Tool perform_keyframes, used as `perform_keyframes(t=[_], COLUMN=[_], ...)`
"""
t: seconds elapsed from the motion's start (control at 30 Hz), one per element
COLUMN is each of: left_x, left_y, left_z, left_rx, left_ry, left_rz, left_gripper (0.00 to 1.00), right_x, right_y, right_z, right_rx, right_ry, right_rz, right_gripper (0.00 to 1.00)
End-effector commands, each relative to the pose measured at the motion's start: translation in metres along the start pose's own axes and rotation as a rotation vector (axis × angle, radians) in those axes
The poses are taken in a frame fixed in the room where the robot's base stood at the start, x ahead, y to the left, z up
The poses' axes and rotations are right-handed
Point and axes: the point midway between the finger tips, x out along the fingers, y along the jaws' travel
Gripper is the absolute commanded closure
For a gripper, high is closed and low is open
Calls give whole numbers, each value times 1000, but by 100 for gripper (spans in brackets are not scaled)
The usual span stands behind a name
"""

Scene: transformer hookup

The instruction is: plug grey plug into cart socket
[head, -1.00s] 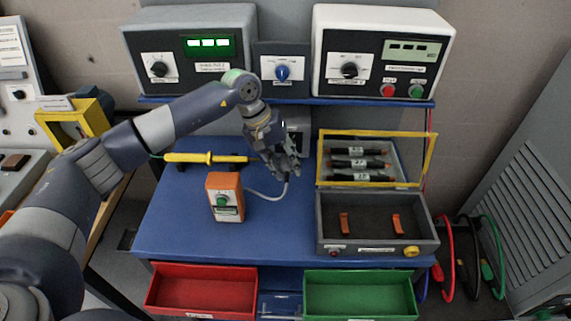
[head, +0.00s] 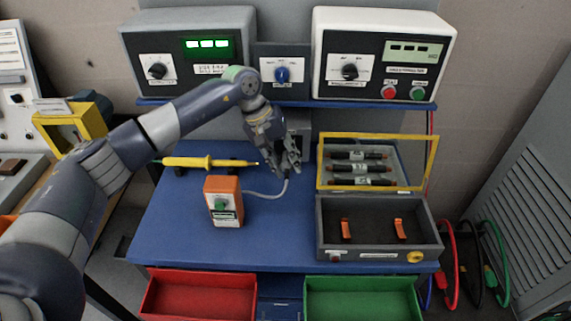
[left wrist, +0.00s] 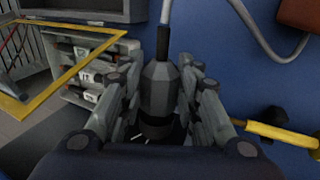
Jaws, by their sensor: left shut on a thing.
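My left gripper (head: 287,165) is above the middle of the blue cart top. It is shut on the grey plug (left wrist: 160,88), which lies between its fingers in the left wrist view. In the head view the fingers hide most of the plug. A grey cable (head: 265,194) runs from the plug to an orange box with a green knob (head: 223,202). A dark grey box (head: 299,123), perhaps the cart socket, stands behind the gripper at the back of the cart. The gripper partly covers it, and no socket opening is visible. My right gripper is not in view.
A yellow probe (head: 205,162) lies left of the gripper. Two instruments (head: 158,40) (head: 345,30) sit on the shelf above. The front middle of the cart top (head: 270,240) is clear.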

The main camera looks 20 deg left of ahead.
Motion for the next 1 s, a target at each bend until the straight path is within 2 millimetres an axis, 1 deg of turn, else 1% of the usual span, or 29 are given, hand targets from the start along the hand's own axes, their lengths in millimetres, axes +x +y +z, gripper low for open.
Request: perform_keyframes(t=[0.33, 0.43, 0.47, 0.5, 0.57, 0.8, 0.87, 1.0], left_x=[0, -1, -1, -1, -1, 0, 0, 0], left_y=[0, 1, 1, 1, 1, 0, 0, 0], left_z=[-8, -8, -8, -8, -8, -8, -8, -8], left_rx=[-1, -1, -1, -1, -1, -1, -1, -1], left_ry=[2, 2, 2, 2, 2, 1, 0, 0], left_rz=[2, 2, 2, 2, 2, 1, 0, 0], left_gripper=[94, 94, 67, 58, 46, 46, 36, 36], right_x=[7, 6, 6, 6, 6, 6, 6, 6], right_y=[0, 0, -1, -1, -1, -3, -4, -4], right_z=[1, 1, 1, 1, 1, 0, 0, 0], right_rx=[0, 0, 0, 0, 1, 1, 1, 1], right_ry=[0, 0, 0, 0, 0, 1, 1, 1], right_rz=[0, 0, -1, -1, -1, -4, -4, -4], right_gripper=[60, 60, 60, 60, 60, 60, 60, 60])
